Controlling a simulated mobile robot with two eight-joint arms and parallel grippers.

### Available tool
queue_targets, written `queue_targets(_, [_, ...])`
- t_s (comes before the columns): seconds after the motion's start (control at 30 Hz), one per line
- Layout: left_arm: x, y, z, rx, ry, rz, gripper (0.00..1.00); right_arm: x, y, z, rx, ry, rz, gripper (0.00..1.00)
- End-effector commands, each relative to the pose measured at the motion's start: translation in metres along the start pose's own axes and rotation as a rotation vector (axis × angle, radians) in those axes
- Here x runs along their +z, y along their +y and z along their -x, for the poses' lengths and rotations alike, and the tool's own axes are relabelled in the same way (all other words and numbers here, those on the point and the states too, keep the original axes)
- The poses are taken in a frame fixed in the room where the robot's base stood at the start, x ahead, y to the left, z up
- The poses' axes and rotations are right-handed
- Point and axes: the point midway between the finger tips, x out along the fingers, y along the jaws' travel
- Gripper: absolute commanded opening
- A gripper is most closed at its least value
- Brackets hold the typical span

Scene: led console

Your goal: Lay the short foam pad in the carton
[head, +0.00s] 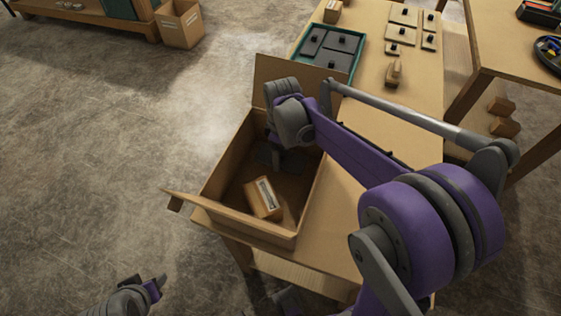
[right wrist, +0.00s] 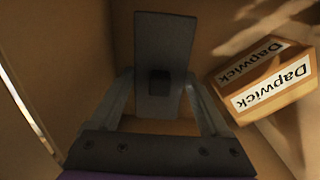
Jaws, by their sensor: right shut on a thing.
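The carton (head: 222,165) stands open on the table with flaps spread. My right gripper (right wrist: 160,100) reaches down inside it, shut on the black knob of a dark grey foam pad (right wrist: 165,45). The pad is long and flat in the right wrist view, within the carton walls; whether it touches the floor I cannot tell. In the head view the pad (head: 268,158) shows only partly below my right wrist. A small box labelled Dapwick (head: 263,198) lies in the carton beside the pad. My left gripper (head: 148,286) is low at the left, away from the carton; its jaws are unclear.
A teal-rimmed tray (head: 359,63) with dark knobbed pads stands behind the carton. Another table (head: 500,50) stands at right.

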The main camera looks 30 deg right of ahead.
Motion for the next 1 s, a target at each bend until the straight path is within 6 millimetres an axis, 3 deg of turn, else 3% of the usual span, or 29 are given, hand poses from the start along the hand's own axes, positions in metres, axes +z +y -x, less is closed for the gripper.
queue_targets(0.23, [0.002, 0.0, -0.003, 0.0, -0.001, 0.0, 0.5, 0.0, 0.0, -0.032, 0.0, 0.0, 0.0, 0.18])
queue_targets(0.63, [0.004, 0.0, -0.006, 0.0, -0.003, 0.0, 0.5, 0.0, 0.0, -0.038, 0.0, 0.0, 0.0, 0.18])
queue_targets(0.67, [0.004, 0.0, -0.006, 0.0, -0.002, 0.0, 0.5, 0.0, 0.0, -0.037, 0.0, 0.0, 0.0, 0.83])
queue_targets(0.77, [0.004, 0.0, -0.005, 0.0, -0.002, 0.0, 0.5, 0.0, 0.0, -0.037, 0.0, 0.0, 0.0, 1.0])
queue_targets(1.0, [0.003, 0.0, -0.004, 0.0, -0.002, 0.0, 0.5, 0.0, 0.0, -0.035, 0.0, 0.0, 0.0, 1.0])
